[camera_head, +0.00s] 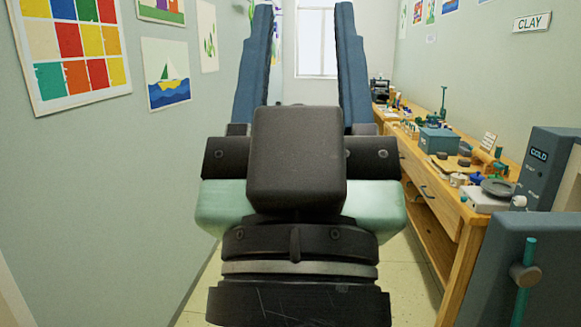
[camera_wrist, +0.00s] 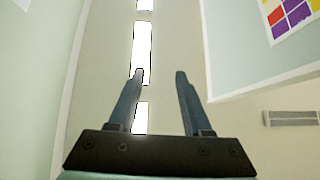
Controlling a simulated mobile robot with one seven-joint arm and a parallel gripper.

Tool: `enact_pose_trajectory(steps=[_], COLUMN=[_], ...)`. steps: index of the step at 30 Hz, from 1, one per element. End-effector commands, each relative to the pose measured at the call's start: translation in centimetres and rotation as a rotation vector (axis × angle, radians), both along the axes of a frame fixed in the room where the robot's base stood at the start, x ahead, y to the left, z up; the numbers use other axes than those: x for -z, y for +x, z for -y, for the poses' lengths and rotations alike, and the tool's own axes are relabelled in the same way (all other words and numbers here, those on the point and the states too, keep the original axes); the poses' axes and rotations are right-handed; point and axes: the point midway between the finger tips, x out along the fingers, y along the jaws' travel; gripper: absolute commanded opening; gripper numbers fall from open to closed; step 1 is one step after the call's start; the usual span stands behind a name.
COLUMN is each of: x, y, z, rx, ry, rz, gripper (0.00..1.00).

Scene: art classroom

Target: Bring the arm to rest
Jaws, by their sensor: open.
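My gripper (camera_head: 305,20) is raised in the middle of the head view, its two blue-grey fingers pointing up and standing well apart. It also shows in the wrist view (camera_wrist: 160,75), open, with nothing between its fingers. The wrist view looks past the fingers at pale surfaces and bright white panels. My dark wrist and pale green hand body fill the centre of the head view and hide part of the room behind.
A wooden workbench (camera_head: 452,205) with drawers runs along the right, crowded with clay tools, a teal box (camera_head: 439,140) and a grey unit marked COLD (camera_head: 545,165). The left wall (camera_head: 110,190) is close and carries pictures. A narrow strip of floor (camera_head: 408,260) shows between.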

Motion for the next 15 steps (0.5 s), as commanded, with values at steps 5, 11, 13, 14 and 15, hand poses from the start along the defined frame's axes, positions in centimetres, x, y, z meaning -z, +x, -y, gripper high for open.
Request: enact_pose_trajectory(steps=[5,11,13,14,15], x=[-5.6,-10.3,-12.0,-12.6,-13.4], y=[-1.2,-1.2,-1.2,-1.1,-1.1], z=[-0.9,-0.9,-0.9,-0.9,-0.9], rx=[-0.077,-0.074,-0.074,-0.074,-0.073], ry=[0.025,0.022,0.022,0.022,0.021], rz=[0.053,0.051,0.051,0.050,0.050], gripper=[0.49,0.49,0.49,0.49,0.49])
